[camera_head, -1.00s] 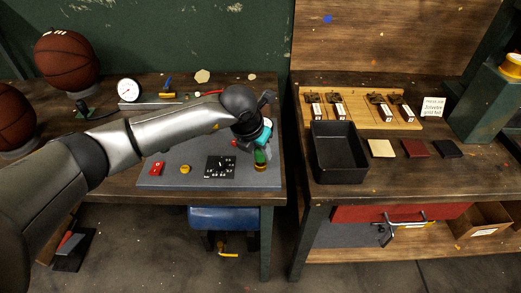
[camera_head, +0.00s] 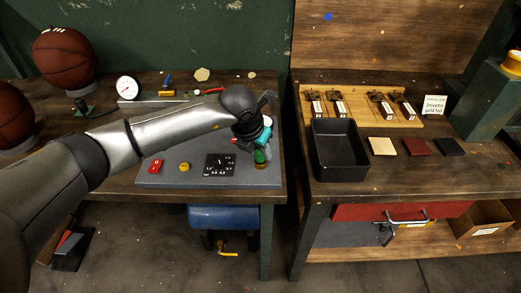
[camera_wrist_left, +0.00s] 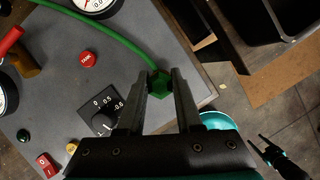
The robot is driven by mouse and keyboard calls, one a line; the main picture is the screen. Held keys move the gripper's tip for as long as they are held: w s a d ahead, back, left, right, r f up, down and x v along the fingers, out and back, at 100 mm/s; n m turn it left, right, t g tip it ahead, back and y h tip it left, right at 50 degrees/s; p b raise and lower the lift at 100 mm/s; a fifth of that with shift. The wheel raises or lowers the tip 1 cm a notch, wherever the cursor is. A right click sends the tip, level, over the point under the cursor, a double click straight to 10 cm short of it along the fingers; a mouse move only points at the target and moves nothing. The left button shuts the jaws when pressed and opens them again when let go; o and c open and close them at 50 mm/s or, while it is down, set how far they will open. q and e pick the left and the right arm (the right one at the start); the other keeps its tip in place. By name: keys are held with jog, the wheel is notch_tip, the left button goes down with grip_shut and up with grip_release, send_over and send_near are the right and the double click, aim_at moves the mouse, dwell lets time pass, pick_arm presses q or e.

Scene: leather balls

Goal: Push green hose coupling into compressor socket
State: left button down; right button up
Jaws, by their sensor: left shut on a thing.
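My left gripper (camera_head: 261,151) points down over the right front corner of the grey panel (camera_head: 207,182). It is shut on the green hose coupling (camera_wrist_left: 160,85), which shows between the fingertips in the left wrist view. The coupling also shows in the head view (camera_head: 260,157), right above a small brass-coloured socket (camera_head: 261,167). I cannot tell whether the coupling is seated in it or just above it. A green hose (camera_wrist_left: 118,35) runs from the coupling to the upper left. My right gripper (camera_wrist_left: 266,141) appears small at the lower right of the wrist view, its fingers apart.
The panel carries a red switch (camera_head: 156,168), a yellow button (camera_head: 185,167) and a black dial plate (camera_head: 219,165). A blue tank (camera_head: 225,217) is under the bench. A gap separates this bench from the right one, which holds a black bin (camera_head: 340,150).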

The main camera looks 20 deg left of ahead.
pick_arm(q)
jog(key=shift+f, duration=0.15)
jog(key=c, duration=0.5)
grip_release()
jog(key=p+v, duration=0.1)
jog(key=v, duration=1.4)
jog(key=shift+s, duration=0.15)
